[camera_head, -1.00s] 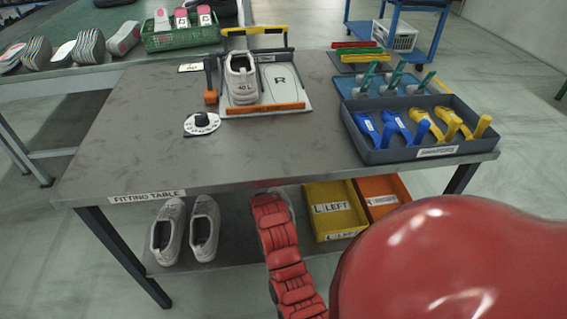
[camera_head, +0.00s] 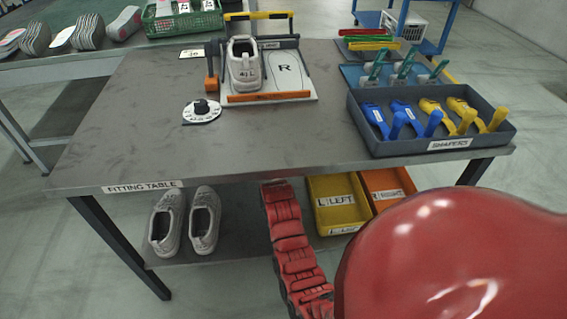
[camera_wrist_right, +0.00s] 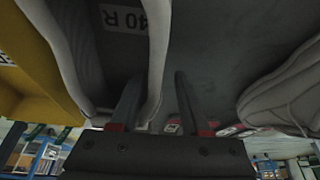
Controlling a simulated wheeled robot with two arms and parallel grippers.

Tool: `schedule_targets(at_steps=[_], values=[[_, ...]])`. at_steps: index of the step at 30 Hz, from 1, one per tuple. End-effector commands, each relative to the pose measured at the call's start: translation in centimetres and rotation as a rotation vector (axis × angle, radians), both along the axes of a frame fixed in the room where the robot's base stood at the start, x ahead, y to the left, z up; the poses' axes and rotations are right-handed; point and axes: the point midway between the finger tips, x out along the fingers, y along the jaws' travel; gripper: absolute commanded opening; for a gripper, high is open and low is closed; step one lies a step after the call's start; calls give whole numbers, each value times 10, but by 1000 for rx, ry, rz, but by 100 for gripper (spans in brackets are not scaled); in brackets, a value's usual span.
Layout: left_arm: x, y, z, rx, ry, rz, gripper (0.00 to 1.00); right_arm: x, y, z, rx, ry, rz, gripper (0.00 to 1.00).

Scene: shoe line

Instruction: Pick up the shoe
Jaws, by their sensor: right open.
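Two pale grey shoes stand side by side on the shelf under the table, the left one (camera_head: 165,224) and the right one (camera_head: 204,222). In the right wrist view a shoe (camera_wrist_right: 155,60) labelled 40 R is close up, and part of the other shoe (camera_wrist_right: 285,97) shows at the right. My right gripper (camera_wrist_right: 158,92) is open, with one wall of the 40 R shoe between its fingers. Contact cannot be told. Another shoe (camera_head: 244,70) labelled 41 L sits on the left of a fitting board (camera_head: 262,98). My left gripper is not in view.
A yellow LEFT bin (camera_head: 335,222) and an orange bin (camera_head: 388,203) stand right of the shelf shoes; the yellow one also shows in the wrist view (camera_wrist_right: 35,60). The tabletop (camera_head: 120,135) lies above the shelf. A shaper tray (camera_head: 440,148) is at its right.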

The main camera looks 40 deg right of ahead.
Motion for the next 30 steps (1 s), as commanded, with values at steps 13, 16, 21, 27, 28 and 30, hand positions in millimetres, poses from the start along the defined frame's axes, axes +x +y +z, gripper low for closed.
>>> schedule_targets(at_steps=[13,16,21,27,28,30], values=[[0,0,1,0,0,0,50,0,0,1,-1,-2,0,0],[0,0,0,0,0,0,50,0,0,1,-1,-2,0,0],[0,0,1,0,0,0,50,0,0,2,-1,-2,0,0],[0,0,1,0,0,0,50,0,0,2,-1,-2,0,0],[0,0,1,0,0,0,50,0,0,2,-1,-2,0,0],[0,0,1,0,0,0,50,0,0,2,-1,-2,0,0]])
